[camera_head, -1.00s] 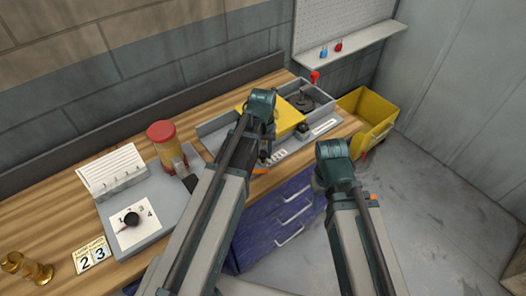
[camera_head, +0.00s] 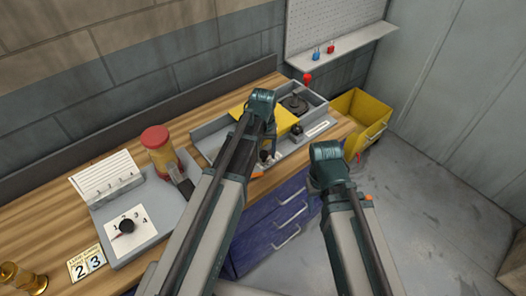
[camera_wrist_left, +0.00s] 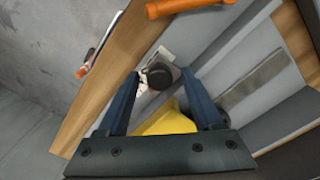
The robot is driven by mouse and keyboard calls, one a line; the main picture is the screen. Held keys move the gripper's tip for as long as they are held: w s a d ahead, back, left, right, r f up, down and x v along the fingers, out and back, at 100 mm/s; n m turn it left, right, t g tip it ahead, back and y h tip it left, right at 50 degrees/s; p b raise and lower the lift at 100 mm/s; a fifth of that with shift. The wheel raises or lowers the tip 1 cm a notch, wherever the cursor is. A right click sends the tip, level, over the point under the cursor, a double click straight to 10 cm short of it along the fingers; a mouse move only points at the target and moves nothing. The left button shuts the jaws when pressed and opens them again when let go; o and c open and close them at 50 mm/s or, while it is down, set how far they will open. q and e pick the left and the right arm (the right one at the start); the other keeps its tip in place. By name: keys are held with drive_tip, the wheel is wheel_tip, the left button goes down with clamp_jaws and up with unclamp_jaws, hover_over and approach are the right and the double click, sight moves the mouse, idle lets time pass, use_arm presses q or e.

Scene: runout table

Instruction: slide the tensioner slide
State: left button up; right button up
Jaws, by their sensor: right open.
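A round black knob (camera_wrist_left: 160,74) on a light grey block shows in the left wrist view, between and just beyond the fingertips of my left gripper (camera_wrist_left: 160,80). I cannot tell for sure whether this is the tensioner slide. The gripper's blue fingers are apart, and I see no firm contact with the knob. In the head view my left gripper (camera_head: 267,154) is over the front of the grey tray (camera_head: 212,133), partly hidden by its own arm. A black knob (camera_head: 296,130) sits in the tray to its right. My right gripper (camera_head: 330,166) is outside the bench front, its fingers mostly hidden.
A yellow plate (camera_head: 279,122) lies over the tray, with a red-topped lever (camera_head: 307,80) behind it. A yellow bin (camera_head: 362,112) is at the right end.

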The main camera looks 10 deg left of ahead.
sight(264, 154)
use_arm(q)
drive_tip(key=shift+r, duration=0.1)
wheel_tip(264, 154, up, 14)
drive_tip(key=p, duration=1.3)
drive_tip(key=shift+p, duration=0.4)
drive_tip(key=shift+f, duration=0.2)
drive_tip(key=s+d+f+m+b, duration=0.1)
drive_tip(key=s+d+f+b, duration=0.2)
drive_tip(key=s+f+b, duration=0.1)
drive_tip(key=s+d+f+m+b, duration=0.2)
drive_tip(key=s+f+b, duration=0.1)
drive_tip(key=s, duration=0.4)
drive_tip(key=s+d+f+m+y+b, duration=0.1)
drive_tip(key=s+d+f+m+b, duration=0.1)
drive_tip(key=s+d+f+b, duration=0.1)
drive_tip(key=shift+s+d+f+b, duration=0.3)
drive_tip(key=shift+s+f+b, duration=0.6)
drive_tip(key=shift+s, duration=0.35)
